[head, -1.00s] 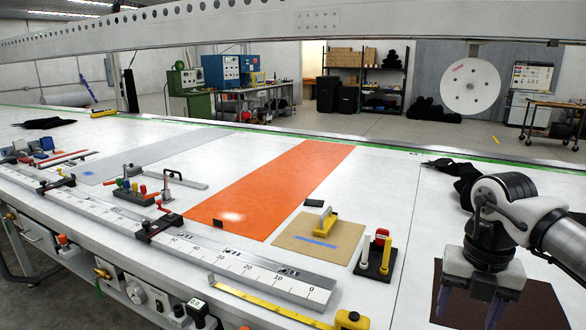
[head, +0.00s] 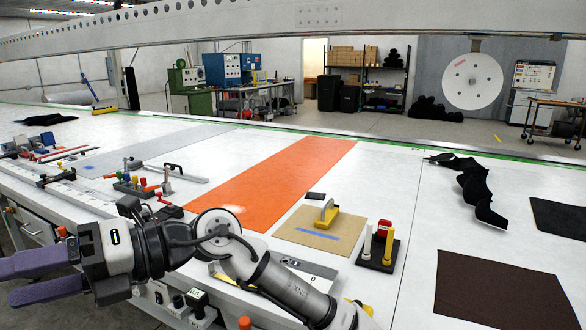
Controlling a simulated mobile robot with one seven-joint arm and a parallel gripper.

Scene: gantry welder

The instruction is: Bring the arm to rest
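My gripper (head: 12,284) is at the lower left of the head view, with its two purple fingers pointing left. A gap shows between the fingers and nothing is between them, so it is open and empty. My arm reaches from the bottom of the picture leftward across the near edge of the white table (head: 405,215). The gripper appears to be over or just in front of that edge; its height above it is hard to tell. My arm hides much of the ruled rail and the yellow tape along the edge.
An orange strip (head: 275,185) crosses the table. A yellow-handled tool (head: 326,215) stands on a tan board (head: 305,238). A black stand with red and yellow pieces (head: 380,245) is to its right. Dark brown sheet (head: 500,295) and black cloth (head: 475,190) lie right. Clamps (head: 135,180) stand left.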

